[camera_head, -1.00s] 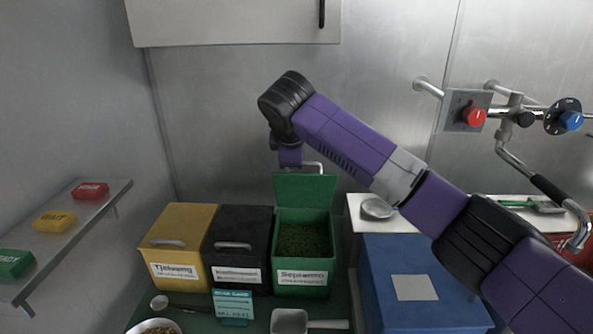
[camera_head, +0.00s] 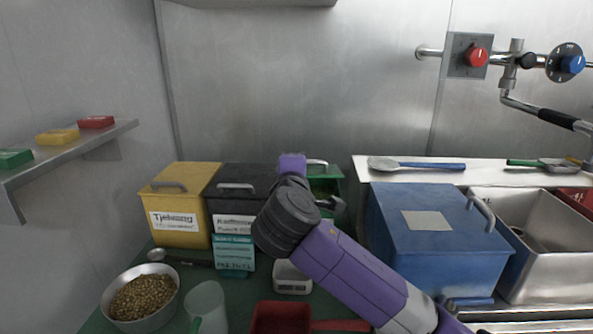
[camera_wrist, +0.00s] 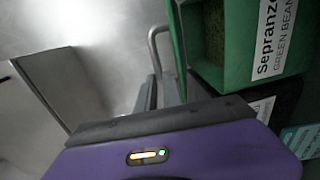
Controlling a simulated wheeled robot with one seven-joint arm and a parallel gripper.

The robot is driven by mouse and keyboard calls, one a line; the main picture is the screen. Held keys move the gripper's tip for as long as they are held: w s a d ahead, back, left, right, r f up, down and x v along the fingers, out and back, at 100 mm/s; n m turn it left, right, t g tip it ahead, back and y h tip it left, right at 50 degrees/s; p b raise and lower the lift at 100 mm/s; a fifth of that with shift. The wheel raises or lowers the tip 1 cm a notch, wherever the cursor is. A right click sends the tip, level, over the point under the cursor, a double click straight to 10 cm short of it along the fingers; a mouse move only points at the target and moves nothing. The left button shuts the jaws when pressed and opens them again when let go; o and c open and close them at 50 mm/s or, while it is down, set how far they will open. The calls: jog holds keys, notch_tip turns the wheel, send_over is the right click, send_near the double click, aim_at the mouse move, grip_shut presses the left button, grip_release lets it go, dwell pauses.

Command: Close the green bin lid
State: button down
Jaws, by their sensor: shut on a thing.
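The green bin (camera_wrist: 222,75) stands at the right end of the bin row and also shows in the head view (camera_head: 327,186), largely hidden behind my wrist. Its lid (camera_wrist: 177,45) stands open in the wrist view, with dark green beans visible inside. A grey metal handle (camera_wrist: 152,48) sits on the lid's outer side and also shows in the head view. My gripper (camera_wrist: 160,88) is at this handle, its fingers shut on it. The exact grip is dim, and my fingers are hidden in the head view.
A black bin (camera_head: 238,188) and a yellow bin (camera_head: 180,225) stand to the left. A blue bin (camera_head: 425,255) stands at right. A bean bowl (camera_head: 108,303), a teal card (camera_head: 233,254), a white scoop (camera_head: 291,278) and a red scoop (camera_head: 280,315) crowd the front. A shelf (camera_head: 75,157) juts out at left.

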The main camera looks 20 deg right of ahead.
notch_tip(320, 180, down, 7)
jog(key=s+t+b, duration=0.1)
jog(key=s+b, duration=0.1)
jog(key=b, duration=0.4)
jog(key=shift+a+t+h, duration=0.3)
jog(key=shift+a+t, duration=0.05)
jog(key=shift+t, duration=0.05)
jog(key=shift+w+f, duration=0.1)
jog(key=shift+f, duration=0.2)
jog(key=c, duration=1.8)
grip_release()
jog(key=shift+f, duration=0.1)
jog(key=shift+o, duration=0.2)
jog(key=v, duration=0.7)
jog(key=shift+s+r, duration=0.3)
jog(key=shift+s, duration=0.15)
